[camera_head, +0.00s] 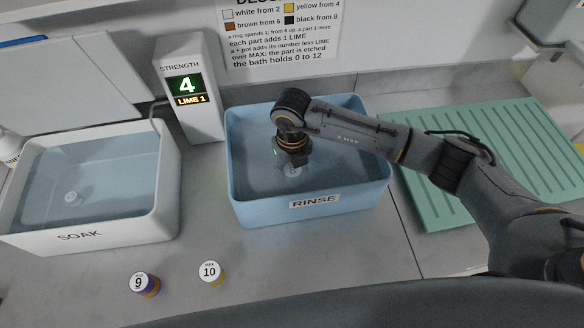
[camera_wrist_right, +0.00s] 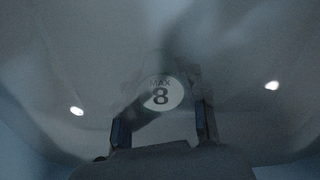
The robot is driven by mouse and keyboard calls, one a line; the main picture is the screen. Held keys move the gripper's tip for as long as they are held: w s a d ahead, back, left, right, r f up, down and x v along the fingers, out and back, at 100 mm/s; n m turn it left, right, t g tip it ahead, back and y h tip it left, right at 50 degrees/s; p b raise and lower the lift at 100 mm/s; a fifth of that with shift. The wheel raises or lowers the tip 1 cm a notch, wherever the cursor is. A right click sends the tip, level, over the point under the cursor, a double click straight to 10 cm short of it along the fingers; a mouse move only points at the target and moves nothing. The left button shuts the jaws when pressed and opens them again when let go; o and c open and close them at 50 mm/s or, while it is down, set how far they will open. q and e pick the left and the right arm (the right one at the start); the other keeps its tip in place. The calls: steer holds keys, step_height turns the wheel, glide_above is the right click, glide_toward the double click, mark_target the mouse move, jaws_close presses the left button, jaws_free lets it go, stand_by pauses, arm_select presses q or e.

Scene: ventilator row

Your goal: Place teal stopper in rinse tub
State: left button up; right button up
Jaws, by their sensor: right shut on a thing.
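The blue rinse tub (camera_head: 313,203), labelled RINSE, stands in the middle of the head view. My right gripper (camera_head: 291,162) reaches down into it from above. It is shut on a stopper (camera_head: 292,171) whose pale round top shows low in the tub. In the right wrist view this top (camera_wrist_right: 160,94) reads MAX 8, between the two fingers (camera_wrist_right: 162,124). The stopper's side colour is too dark to tell, and whether it touches the tub floor is unclear. My left gripper is not in view.
The white SOAK tub (camera_head: 78,237) at left holds water and a small part (camera_head: 72,199). A display (camera_head: 188,90) reads 4, LIME 1. A purple-orange part (camera_head: 145,284) and a yellow part (camera_head: 211,272) stand in front. A green ribbed mat (camera_head: 480,130) lies at right.

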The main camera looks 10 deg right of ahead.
mark_target(292, 169)
steer(key=shift+f, duration=0.15)
steer(key=o, duration=1.2)
steer(key=shift+r, duration=0.35)
step_height(292, 169, up, 12)
steer(key=b, duration=0.4)
steer(key=shift+f, duration=0.15)
